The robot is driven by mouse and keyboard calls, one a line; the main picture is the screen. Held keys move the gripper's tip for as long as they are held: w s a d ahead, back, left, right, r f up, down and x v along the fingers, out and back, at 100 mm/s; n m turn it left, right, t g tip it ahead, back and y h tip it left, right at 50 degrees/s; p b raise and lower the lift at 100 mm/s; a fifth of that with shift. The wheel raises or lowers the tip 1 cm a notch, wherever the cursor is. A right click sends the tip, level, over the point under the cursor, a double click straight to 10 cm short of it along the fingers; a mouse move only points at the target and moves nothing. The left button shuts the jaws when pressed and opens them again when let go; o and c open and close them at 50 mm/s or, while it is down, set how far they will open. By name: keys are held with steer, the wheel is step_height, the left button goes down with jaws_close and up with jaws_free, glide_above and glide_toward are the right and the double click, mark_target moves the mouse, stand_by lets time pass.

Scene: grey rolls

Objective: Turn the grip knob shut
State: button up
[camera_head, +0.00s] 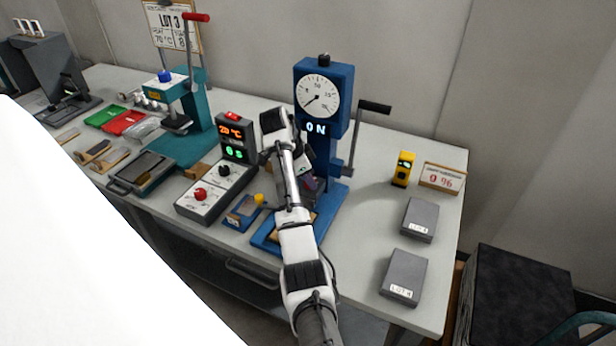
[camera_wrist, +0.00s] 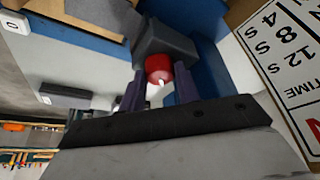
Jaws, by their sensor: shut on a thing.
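The grip knob is a small red cylinder (camera_wrist: 158,68) on a dark grey block (camera_wrist: 168,40) in the wrist view. My gripper (camera_wrist: 159,84) has its two dark fingers on either side of the knob and is shut on it. In the head view the blue tester (camera_head: 327,75) stands upright with a round dial and a lit "ON" sign. My arm reaches across the tester's front and hides much of its lower part. The knob cannot be made out clearly there, and its turn angle cannot be read.
A control box with a red knob (camera_head: 200,194) stands left of the tester. A black crank handle (camera_head: 374,107) sticks out at the tester's right.

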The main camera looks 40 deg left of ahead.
steer(key=o, duration=1)
steer(key=shift+r, duration=0.1)
steer(key=shift+s+a+r, duration=0.2)
steer(key=shift+r, duration=0.3)
steer(key=v, duration=1.2)
steer(key=shift+s+r, duration=0.2)
steer(key=shift+r, duration=0.05)
